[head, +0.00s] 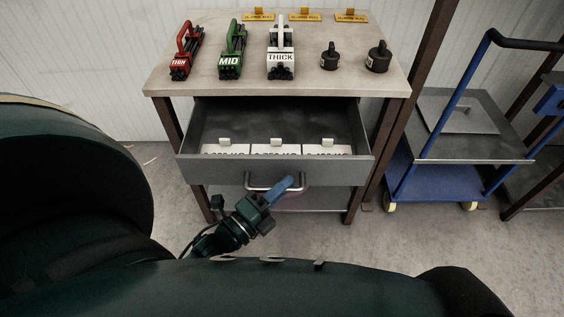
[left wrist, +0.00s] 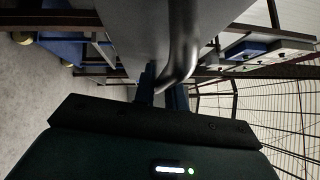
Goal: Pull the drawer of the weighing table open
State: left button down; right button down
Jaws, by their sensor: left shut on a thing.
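The weighing table (head: 230,83) stands ahead with its grey drawer (head: 215,172) pulled out toward me. The drawer's inside shows, with several white labelled cards (head: 275,149) standing in it. The metal bar handle (head: 258,188) is on the drawer front. My left gripper (head: 284,185) is at the right part of the handle, with its blue fingers shut on it. In the left wrist view the curved dark handle (left wrist: 182,50) passes between the blue fingers (left wrist: 160,93). My right gripper is not in view.
On the tabletop stand red (head: 186,52), green (head: 232,52) and white (head: 281,58) tools, two dark weights (head: 377,57) and yellow labels (head: 305,16). A blue cart (head: 462,150) stands to the right. The floor (head: 420,240) at front right is clear.

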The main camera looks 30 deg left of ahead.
pick_arm(q)
jog(key=shift+s+d, duration=0.5)
jog(key=shift+s, duration=0.3)
jog(key=c, duration=1.5)
grip_release()
jog(key=shift+o, duration=0.2)
jog(key=shift+s, duration=0.1)
jog(key=v, duration=1.3)
jog(key=shift+p, duration=0.35)
